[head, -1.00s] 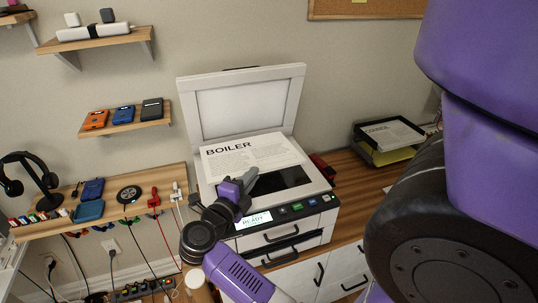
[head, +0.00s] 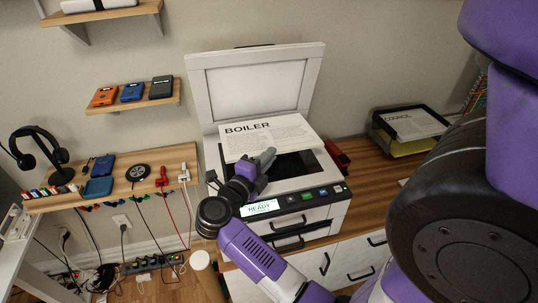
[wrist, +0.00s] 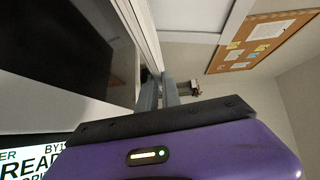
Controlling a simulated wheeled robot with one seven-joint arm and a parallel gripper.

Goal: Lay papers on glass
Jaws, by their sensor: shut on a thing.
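The scanner (head: 328,187) stands on the wooden desk with its lid (head: 262,90) raised. A white paper headed BOILER (head: 290,130) spans the rear part of the scanner, in front of the lid. Dark glass (head: 296,166) shows below its front edge. My gripper (head: 267,157) is at the paper's front edge, over the glass, and is shut on the paper. In the wrist view its fingers (wrist: 160,94) are close together; the paper is hard to make out there. Another paper headed COUNCIL (head: 415,123) lies in the black tray (head: 382,132) at the right.
A red object (head: 337,154) stands right of the scanner. Wall shelves hold drives (head: 131,92), and a lower left shelf holds headphones (head: 42,155) and cables. The wrist view shows a cork board (wrist: 262,40). My arm hides part of the right side.

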